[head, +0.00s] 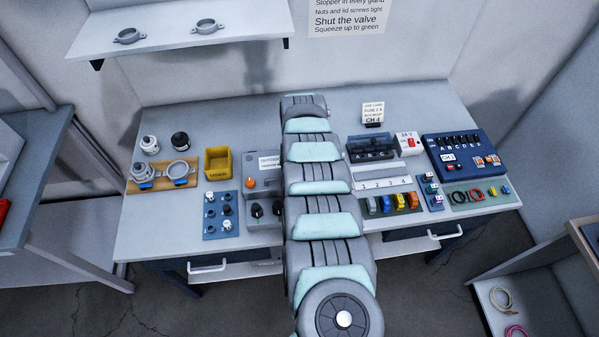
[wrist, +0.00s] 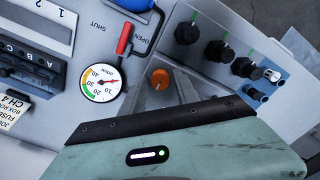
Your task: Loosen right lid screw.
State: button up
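A grey box (head: 262,160) with a white label stands left of my arm in the head view, its right part hidden. An orange knob (head: 250,183) shows on its left. In the wrist view an orange knob (wrist: 160,78) stands just beyond my teal housing; I cannot tell whether it is the same one.
A gauge (wrist: 103,83) and a red-handled valve (wrist: 125,35) are beside the orange knob in the wrist view. A blue panel with several fittings (head: 222,215) and a yellow bin (head: 218,163) stand left of the box. Fuse blocks (head: 375,148) stand to the right.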

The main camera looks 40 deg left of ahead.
jog(key=shift+o, duration=0.9)
notch_tip(320, 180, up, 11)
jog(key=shift+f, duration=0.1)
